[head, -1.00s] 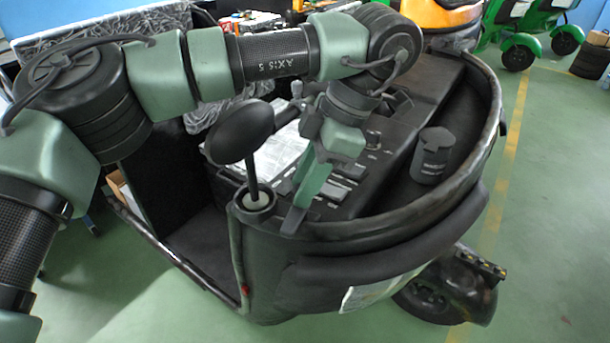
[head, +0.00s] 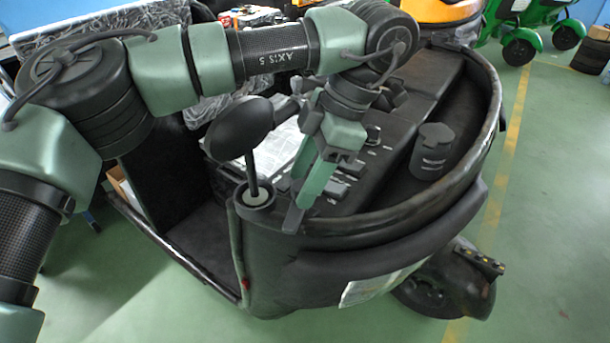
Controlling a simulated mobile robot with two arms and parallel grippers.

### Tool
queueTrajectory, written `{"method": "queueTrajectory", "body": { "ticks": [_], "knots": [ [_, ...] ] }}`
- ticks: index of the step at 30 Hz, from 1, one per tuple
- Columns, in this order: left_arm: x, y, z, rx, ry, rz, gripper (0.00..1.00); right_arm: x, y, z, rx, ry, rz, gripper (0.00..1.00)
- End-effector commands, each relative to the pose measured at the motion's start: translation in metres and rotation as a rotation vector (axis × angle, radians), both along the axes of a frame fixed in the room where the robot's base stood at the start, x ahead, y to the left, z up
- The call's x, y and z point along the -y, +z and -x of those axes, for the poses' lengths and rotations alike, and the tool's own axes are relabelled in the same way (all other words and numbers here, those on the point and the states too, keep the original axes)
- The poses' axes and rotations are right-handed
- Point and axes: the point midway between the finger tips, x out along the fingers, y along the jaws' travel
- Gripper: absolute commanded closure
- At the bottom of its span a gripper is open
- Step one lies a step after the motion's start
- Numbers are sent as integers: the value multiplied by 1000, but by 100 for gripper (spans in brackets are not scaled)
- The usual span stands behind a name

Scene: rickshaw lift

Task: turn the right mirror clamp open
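A black oval mirror (head: 240,128) stands on a short stem at the near left corner of the black vehicle body (head: 270,265). The stem goes into a round base with a pale centre and dark rim, the mirror clamp (head: 257,198). I cannot tell how far the clamp is turned. My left gripper (head: 292,202) points down just to the right of the clamp, over the body's rim. Its green fingers look apart, with nothing visible between them, and do not appear to touch the clamp. My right gripper is out of view.
A dark console with switches (head: 345,175) lies behind the gripper. A black capped cylinder (head: 432,152) stands to the right inside the curved body. A wheel (head: 440,290) sits below at the right. Green floor is open on the right.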

Motion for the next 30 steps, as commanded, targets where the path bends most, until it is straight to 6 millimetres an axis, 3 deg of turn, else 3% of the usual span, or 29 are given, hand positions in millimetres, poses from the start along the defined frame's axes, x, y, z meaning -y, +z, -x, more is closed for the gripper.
{"method": "queueTrajectory", "body": {
  "ticks": [7,18,30],
  "knots": [
    [3,7,-1,1,-1,-2,50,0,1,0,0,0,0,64],
    [25,63,-5,3,1,-2,50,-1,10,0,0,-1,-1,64],
    [30,72,-5,-1,-1,0,50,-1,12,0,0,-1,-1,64]
  ]
}}
